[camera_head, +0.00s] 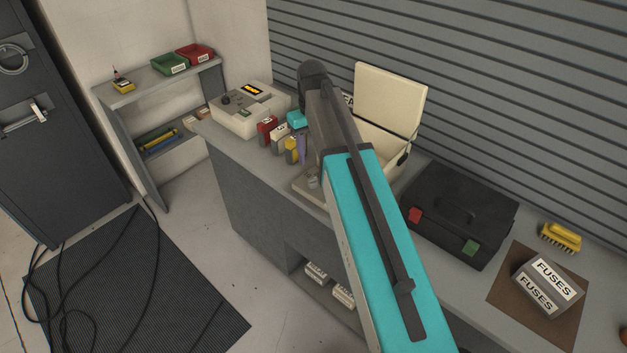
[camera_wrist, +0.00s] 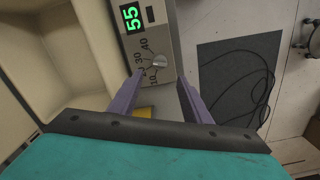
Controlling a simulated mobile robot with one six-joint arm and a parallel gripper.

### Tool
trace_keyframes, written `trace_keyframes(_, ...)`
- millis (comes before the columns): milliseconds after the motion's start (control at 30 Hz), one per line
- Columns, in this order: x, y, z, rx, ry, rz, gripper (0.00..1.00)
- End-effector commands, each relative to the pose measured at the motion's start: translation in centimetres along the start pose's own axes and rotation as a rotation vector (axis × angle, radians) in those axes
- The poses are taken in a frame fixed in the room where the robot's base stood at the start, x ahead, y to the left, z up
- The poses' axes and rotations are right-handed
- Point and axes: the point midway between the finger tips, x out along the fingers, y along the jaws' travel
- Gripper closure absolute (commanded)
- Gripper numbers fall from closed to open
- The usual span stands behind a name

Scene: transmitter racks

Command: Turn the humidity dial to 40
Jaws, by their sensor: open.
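The humidity dial (camera_wrist: 160,61) is a small pale round knob on a grey panel (camera_wrist: 133,48), with printed numbers beside it, 30 and 40 among them. I cannot tell exactly where its pointer sits. A green display (camera_wrist: 131,18) on the same panel reads 55. The panel belongs to a cream cabinet (camera_wrist: 60,50) with its lid (camera_head: 390,95) up in the head view; the knob (camera_head: 312,182) shows small at its front. My gripper (camera_wrist: 160,80) is open, its purple fingers on either side of and just short of the knob, apparently not touching it. In the head view my arm partly hides the cabinet.
Red, white and yellow blocks (camera_head: 291,148) stand close left of the cabinet, near my gripper. A cream device (camera_head: 250,112) is farther left. A black case (camera_head: 460,210) and a fuse box (camera_head: 547,285) occupy the counter at right. Cables lie on the floor mat (camera_head: 130,290).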

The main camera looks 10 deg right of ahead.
Motion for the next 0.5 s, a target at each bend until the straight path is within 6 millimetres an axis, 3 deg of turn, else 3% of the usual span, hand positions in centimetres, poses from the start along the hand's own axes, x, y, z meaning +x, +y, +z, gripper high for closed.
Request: trace_keyframes(500,5.6,0.1,0.1,0.001,-0.001,0.0,0.56)
